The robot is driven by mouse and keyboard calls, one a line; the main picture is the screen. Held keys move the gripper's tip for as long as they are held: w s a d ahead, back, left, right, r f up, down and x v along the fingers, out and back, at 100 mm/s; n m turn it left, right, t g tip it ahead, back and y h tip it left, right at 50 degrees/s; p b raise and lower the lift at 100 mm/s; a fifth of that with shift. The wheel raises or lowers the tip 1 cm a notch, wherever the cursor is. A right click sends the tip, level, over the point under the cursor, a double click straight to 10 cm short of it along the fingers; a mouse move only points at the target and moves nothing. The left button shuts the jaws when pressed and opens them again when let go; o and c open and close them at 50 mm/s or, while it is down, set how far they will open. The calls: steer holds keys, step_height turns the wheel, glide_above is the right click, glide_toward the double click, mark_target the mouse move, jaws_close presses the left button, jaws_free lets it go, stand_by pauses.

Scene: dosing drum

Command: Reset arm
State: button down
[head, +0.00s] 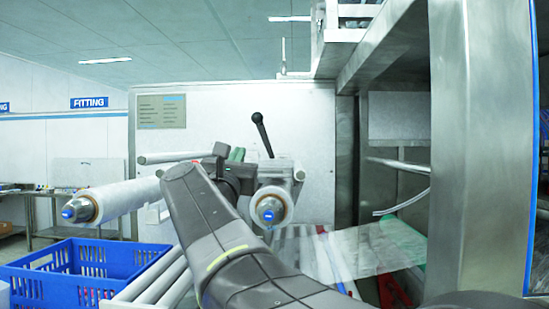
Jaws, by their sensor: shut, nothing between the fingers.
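My arm rises from the bottom of the head view and bends at an elbow on the left. Its dark wrist and my gripper (242,177) are beyond the elbow, in front of the pale machine panel (300,120). My gripper is small and partly hidden by my arm; it is shut and holds nothing. A film roll with a blue-centred core (268,209) is just right of and below my gripper. Whether they touch is not clear. A longer white film roll (120,196) reaches out to the left of my arm.
A blue crate (60,275) stands at the lower left. A black-knobbed lever (262,133) rises behind my gripper. Clear film (350,252) stretches right of my arm. A steel column (480,150) blocks the right side. Workbenches (85,190) stand at the far left.

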steer(key=p, duration=0.3)
glide_toward(255, 122)
steer(key=w, duration=0.4)
steer(key=shift+w+d+r+p, duration=0.1)
steer(key=shift+w+r+p, duration=0.4)
steer(key=shift+r+p, duration=0.35)
steer(key=shift+w+r+p, duration=0.55)
steer(key=shift+r+p, duration=0.3)
